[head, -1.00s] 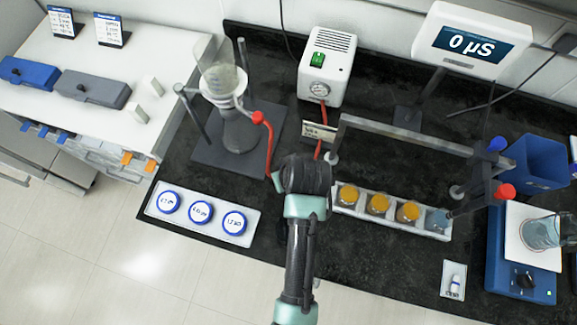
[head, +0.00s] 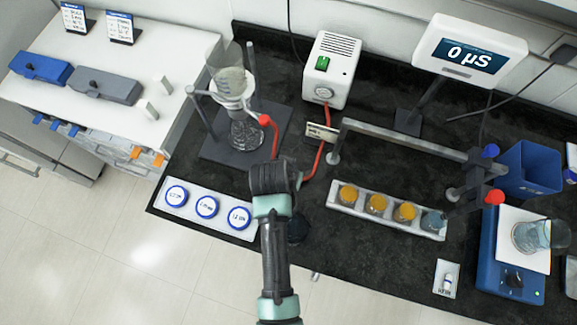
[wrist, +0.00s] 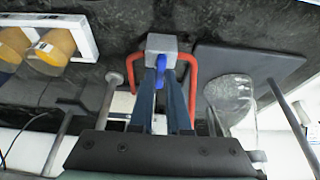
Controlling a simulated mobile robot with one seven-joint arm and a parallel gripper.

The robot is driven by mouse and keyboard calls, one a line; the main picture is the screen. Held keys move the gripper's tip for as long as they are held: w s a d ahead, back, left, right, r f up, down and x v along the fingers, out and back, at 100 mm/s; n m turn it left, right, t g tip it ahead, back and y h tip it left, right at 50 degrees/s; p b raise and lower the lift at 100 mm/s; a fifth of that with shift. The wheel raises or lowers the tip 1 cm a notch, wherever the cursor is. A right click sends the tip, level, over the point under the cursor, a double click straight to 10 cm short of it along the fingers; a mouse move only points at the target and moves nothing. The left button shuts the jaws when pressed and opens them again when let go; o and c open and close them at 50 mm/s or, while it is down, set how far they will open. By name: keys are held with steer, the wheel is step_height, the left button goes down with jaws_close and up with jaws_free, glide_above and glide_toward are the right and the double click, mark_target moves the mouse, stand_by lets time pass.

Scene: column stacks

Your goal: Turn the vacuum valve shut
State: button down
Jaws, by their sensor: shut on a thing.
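The vacuum valve is a grey block (wrist: 162,43) with a blue handle (wrist: 160,76), seen at the upper middle of the wrist view. Red tubing (wrist: 112,80) leaves it on both sides. My gripper (wrist: 162,82) is shut on the blue handle, with one dark finger on each side. In the head view my gripper (head: 272,178) and wrist hide the valve. Red tubes (head: 314,165) run from there to the white pump (head: 325,72) and to the flask (head: 246,130) on its stand. How far the handle is turned is hard to tell.
The glass filter funnel (head: 229,82) stands behind left.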

stand_by(0.4)
steer(key=c, duration=0.9)
jaws_free()
steer(key=shift+r, duration=0.1)
steer(key=b+v, duration=0.1)
steer(key=v, duration=1.1)
steer(key=shift+s+a+r+b, duration=0.1)
steer(key=shift+s+r+b, duration=0.1)
steer(key=shift+r+b, duration=0.15)
